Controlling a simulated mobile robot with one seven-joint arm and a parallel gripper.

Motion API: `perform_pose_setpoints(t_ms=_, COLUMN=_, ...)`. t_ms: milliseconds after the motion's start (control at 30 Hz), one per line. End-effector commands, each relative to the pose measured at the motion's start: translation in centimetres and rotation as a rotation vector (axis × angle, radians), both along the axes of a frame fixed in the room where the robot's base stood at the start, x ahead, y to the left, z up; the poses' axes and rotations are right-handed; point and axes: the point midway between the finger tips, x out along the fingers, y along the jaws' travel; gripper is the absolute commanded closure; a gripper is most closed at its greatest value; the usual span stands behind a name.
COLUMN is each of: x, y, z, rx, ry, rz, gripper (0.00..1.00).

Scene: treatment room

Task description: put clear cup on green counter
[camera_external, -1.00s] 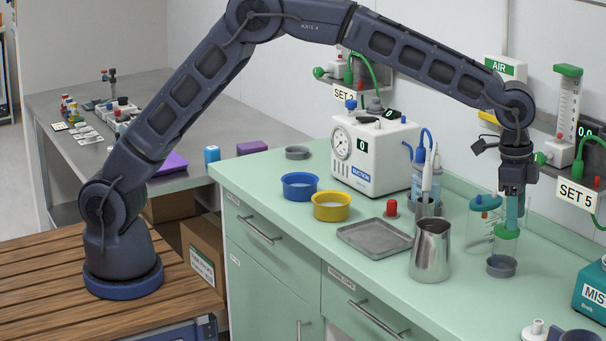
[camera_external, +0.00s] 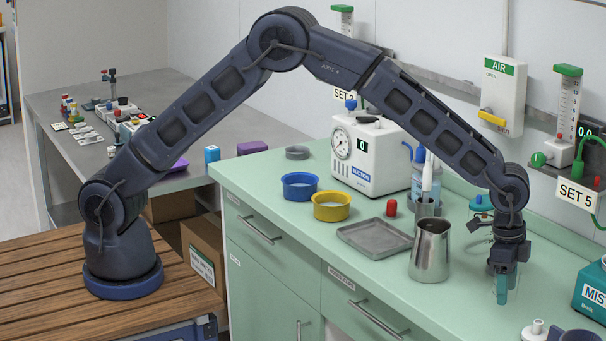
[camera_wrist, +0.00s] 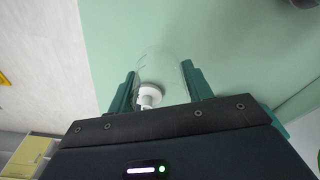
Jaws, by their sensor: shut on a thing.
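The clear cup (camera_wrist: 168,68) is a see-through cylinder between the teal fingers in the wrist view. My gripper (camera_wrist: 159,80) is shut on it. In the external view my gripper (camera_external: 502,290) points down, low over the right part of the green counter (camera_external: 458,292). The cup is hard to make out there, and I cannot tell whether its bottom touches the counter. The counter's pale green surface (camera_wrist: 245,40) fills much of the wrist view. A white round fitting (camera_wrist: 150,94) shows through or behind the cup.
A steel jug (camera_external: 430,250) stands left of my gripper, with a grey tray (camera_external: 375,239) beyond it. A teal box (camera_external: 592,290) is to the right. White and dark round fittings (camera_external: 537,330) are in front. Bare counter lies between the jug and my gripper.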

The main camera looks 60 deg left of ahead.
Motion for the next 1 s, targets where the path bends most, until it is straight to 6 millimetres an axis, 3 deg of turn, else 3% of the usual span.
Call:
perform_pose_setpoints(t_ms=167, x=0.0, y=0.0, z=-0.9, rx=0.0, ry=0.0, rz=0.0, gripper=0.73)
perform_pose_setpoints(t_ms=467, x=0.0, y=0.1, z=-4.5, rx=0.001, ry=0.0, rz=0.0, gripper=0.73)
perform_pose_setpoints(t_ms=867, x=0.0, y=0.0, z=-4.9, rx=0.0, ry=0.0, rz=0.0, gripper=0.73)
perform_pose_setpoints(t_ms=900, x=0.0, y=0.0, z=-5.0, rx=-0.001, ry=0.0, rz=0.0, gripper=0.48)
perform_pose_setpoints(t_ms=1000, x=0.0, y=0.0, z=-5.0, rx=0.0, ry=-0.001, rz=0.0, gripper=0.28)
